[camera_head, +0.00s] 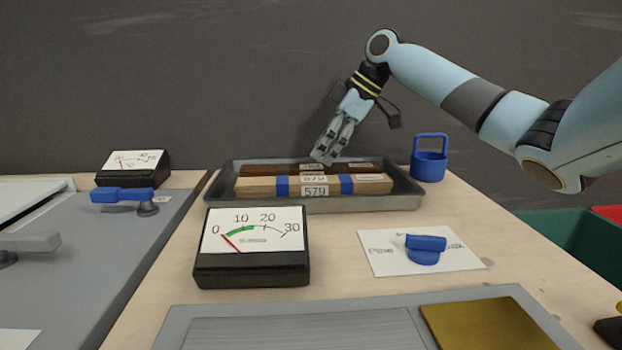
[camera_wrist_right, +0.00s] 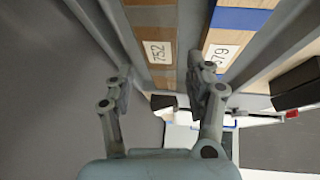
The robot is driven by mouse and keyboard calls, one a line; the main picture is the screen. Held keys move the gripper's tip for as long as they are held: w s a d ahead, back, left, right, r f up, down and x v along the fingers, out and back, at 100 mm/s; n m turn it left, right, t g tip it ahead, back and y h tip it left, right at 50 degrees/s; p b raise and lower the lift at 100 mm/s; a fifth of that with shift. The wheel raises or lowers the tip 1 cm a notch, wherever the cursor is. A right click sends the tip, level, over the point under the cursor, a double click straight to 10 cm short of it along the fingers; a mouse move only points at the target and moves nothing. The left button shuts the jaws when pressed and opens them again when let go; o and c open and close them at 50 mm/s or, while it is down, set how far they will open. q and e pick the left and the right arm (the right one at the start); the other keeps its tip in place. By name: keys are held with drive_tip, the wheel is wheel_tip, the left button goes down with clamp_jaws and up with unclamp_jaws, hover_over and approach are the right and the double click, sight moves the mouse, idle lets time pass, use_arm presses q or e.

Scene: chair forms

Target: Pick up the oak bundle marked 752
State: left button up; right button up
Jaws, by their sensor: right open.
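The bundle marked 752 is the brown wood bundle (camera_head: 268,168) at the back of a grey metal tray (camera_head: 228,204). In the right wrist view the 752 bundle (camera_wrist_right: 152,18) lies lengthwise, its white label facing up. A lighter wood bundle marked 579 (camera_head: 262,187), with blue bands, lies in front of it; it also shows in the right wrist view (camera_wrist_right: 222,37). My right gripper (camera_head: 325,155) points down above the 752 bundle. In the right wrist view its open, empty fingers (camera_wrist_right: 161,85) lie on either side of that bundle's line. My left gripper is not in view.
A black meter (camera_head: 250,270) stands in front of the tray. A blue handled cup (camera_head: 429,165) stands at its right. A card (camera_head: 385,262) with a blue knob (camera_head: 424,248) lies front right. A green bin (camera_head: 570,240) is beyond the table's right edge.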

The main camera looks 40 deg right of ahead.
sight(312, 166)
drive_tip(key=b+x, duration=0.1)
drive_tip(key=x, duration=0.4)
drive_tip(key=shift+d+f, duration=0.1)
drive_tip(key=shift+f, duration=0.1)
drive_tip(key=c, duration=1.1)
drive_tip(key=shift+r, duration=0.15)
